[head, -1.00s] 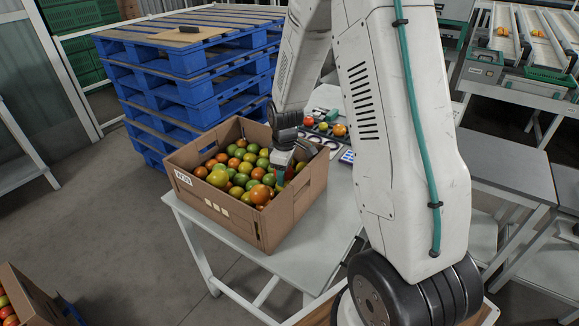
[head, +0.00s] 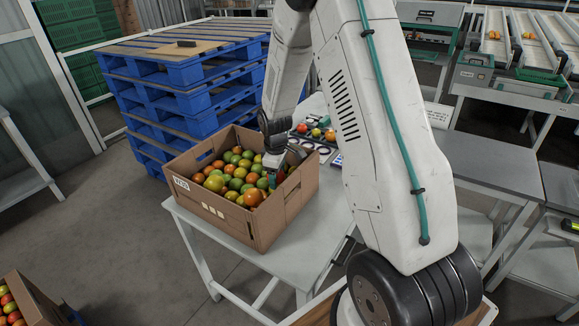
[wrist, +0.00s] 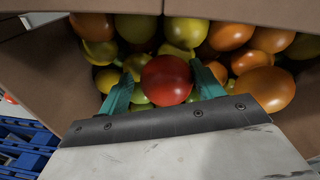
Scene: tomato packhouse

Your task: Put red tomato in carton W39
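A brown carton (head: 214,207) with a white label (head: 181,184) on its left end stands on a white table. The label is too small to read surely. It holds many green, yellow and orange tomatoes. My gripper (head: 273,178) reaches down inside its right part. In the wrist view a red tomato (wrist: 167,80) lies between the teal fingers of my gripper (wrist: 162,82). The fingers stand on both sides of it with small gaps, so they look open. The red tomato is hidden in the head view.
A second carton (head: 42,312) with red tomatoes is at the lower left. Blue pallets (head: 185,75) are stacked behind the table (head: 285,255). A grey table (head: 490,165) stands to the right.

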